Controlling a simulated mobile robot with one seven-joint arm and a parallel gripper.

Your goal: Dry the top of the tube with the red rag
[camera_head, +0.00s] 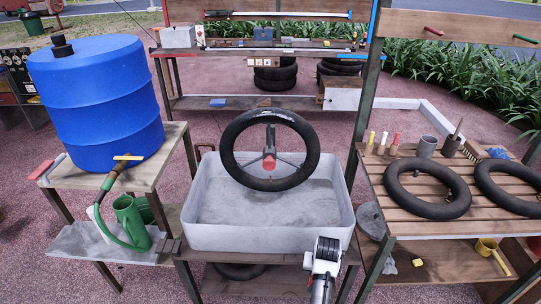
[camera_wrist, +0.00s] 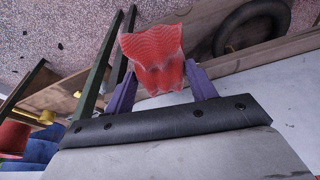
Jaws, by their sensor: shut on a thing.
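In the wrist view, my gripper (camera_wrist: 158,82) is shut on the red rag (camera_wrist: 154,50), which bunches up between its two purple fingers. In the head view, a black inner tube (camera_head: 307,168) stands upright over the grey tub, held at its centre by a dark stand with a red part (camera_head: 269,162). My white-and-black arm end shows at the tub's front right, below and right of the tube and apart from it. The fingers and the rag cannot be made out there. A black ring (camera_wrist: 220,37) shows in the wrist view; I cannot tell which one.
The grey tub (camera_head: 270,238) stands on a bench. Left are a blue barrel (camera_head: 95,105) and a green watering can (camera_head: 131,221). A tool shelf stands behind.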

